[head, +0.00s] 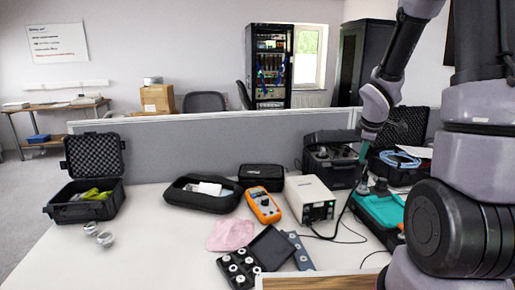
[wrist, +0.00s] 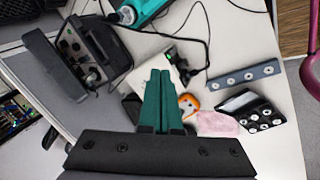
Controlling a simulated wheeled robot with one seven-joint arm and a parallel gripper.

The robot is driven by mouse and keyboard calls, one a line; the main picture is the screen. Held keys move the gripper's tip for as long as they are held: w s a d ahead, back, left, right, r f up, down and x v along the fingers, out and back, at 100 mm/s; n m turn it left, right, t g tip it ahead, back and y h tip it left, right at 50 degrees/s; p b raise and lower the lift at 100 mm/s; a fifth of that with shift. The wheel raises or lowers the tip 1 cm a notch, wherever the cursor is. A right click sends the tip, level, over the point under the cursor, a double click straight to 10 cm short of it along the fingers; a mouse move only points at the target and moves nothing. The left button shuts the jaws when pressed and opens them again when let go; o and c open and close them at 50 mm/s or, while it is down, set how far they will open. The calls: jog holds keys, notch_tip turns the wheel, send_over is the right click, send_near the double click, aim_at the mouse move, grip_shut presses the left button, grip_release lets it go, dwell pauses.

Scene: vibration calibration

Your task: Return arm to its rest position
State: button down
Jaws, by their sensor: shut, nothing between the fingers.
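My gripper (head: 361,158) hangs at the end of my arm, above the right part of the table in the head view. In the wrist view its two dark green fingers (wrist: 158,74) lie side by side, shut with nothing between them. They point over the table. In the head view my arm reaches down from the top right, and its large grey and black links cover the right side of the picture. The fingers look apart from the things below, though the exact gap is hard to tell.
Below stand a grey powered box (head: 310,199), a teal device (head: 379,210), an open black case (head: 332,158) and an orange multimeter (head: 263,205). A pink cloth (head: 231,234) and a tray of round parts (head: 256,257) lie nearer. A grey partition (head: 215,143) runs behind.

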jog(key=s+a+r+m+y, duration=0.1)
jog(key=s+a+r+m, duration=0.2)
jog(key=s+r+m, duration=0.2)
jog(key=s+a+r+m+t+y, duration=0.1)
jog(key=s+a+r+m, duration=0.3)
jog(key=s+r, duration=0.5)
jog(key=s+a+r+m+t+y, duration=0.1)
jog(key=s+a+r+m, duration=0.2)
jog(key=s+r+m, duration=0.4)
jog(key=shift+s+a+r+y, duration=0.35)
jog(key=shift+s+r, duration=0.15)
jog(key=shift+r, duration=0.15)
